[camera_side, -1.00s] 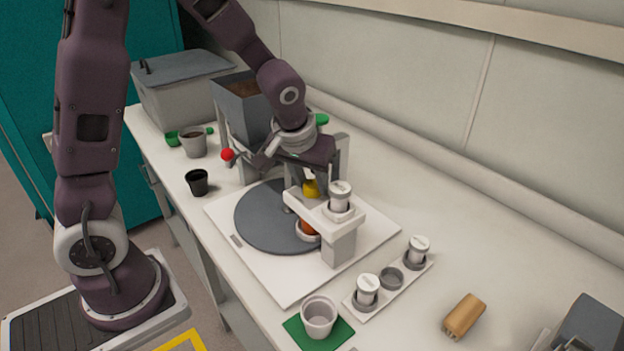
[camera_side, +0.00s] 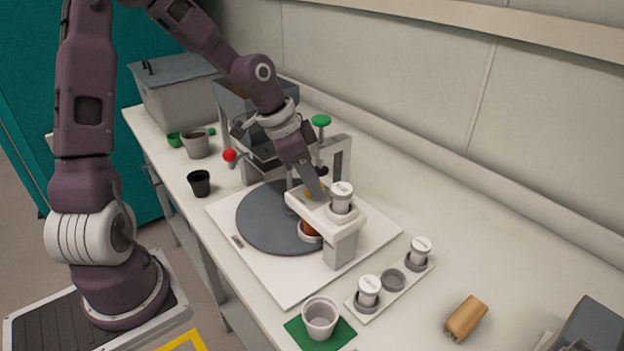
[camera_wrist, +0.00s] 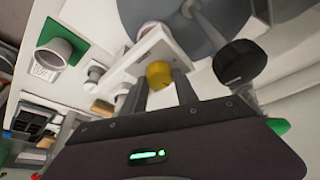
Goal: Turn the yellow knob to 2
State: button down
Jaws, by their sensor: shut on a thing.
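The yellow knob (camera_wrist: 159,73) sits on the white bracket (camera_wrist: 127,78) that stands over the grey turntable. In the wrist view the two fingers of my gripper (camera_wrist: 161,88) reach to the knob, one on each side, and are shut on it. No number or pointer on the knob can be read in either view.
A white-capped vial (camera_side: 342,197) stands on the bracket next to my gripper. The grey turntable (camera_side: 262,215) lies below. A green-topped knob (camera_side: 321,121) and a red ball handle (camera_side: 229,155) are close to my wrist. A vial rack (camera_side: 372,303) is in front.

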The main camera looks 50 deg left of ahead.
jog(key=shift+a+m+g+h, duration=0.1)
jog(key=shift+m+g+h, duration=0.3)
jog(key=shift+m, duration=1.1)
jog(key=shift+f, duration=0.1)
jog(key=c, duration=1)
grip_release()
jog(key=shift+o, duration=0.2)
jog(key=v, duration=0.7)
